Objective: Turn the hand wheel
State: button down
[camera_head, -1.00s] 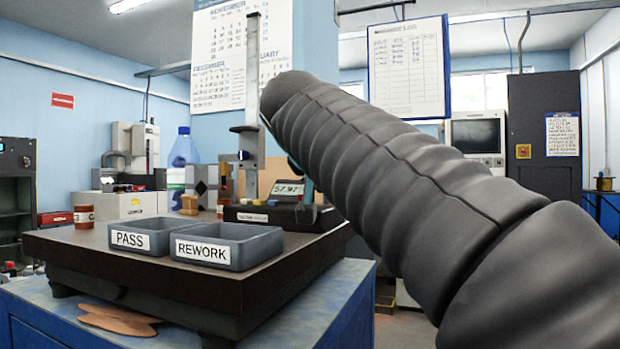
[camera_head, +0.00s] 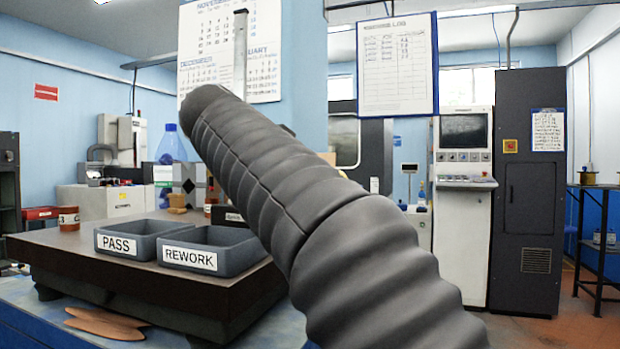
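I cannot make out a hand wheel. A height gauge stands on the dark surface plate (camera_head: 60,262); the top of its upright column (camera_head: 240,50) shows above my arm. A bit of its dark base (camera_head: 228,215) shows at the arm's left edge. The rest of the gauge, with its display, is hidden behind my arm. My dark, sleeved arm runs from the bottom right up to the middle left of the view. My gripper is not in view.
Grey PASS (camera_head: 140,238) and REWORK (camera_head: 213,250) bins sit side by side on the plate's front. A blue-capped bottle (camera_head: 170,150) and an orange-brown cup (camera_head: 69,218) stand farther back. A dark cabinet (camera_head: 527,200) stands at the right, with open floor before it.

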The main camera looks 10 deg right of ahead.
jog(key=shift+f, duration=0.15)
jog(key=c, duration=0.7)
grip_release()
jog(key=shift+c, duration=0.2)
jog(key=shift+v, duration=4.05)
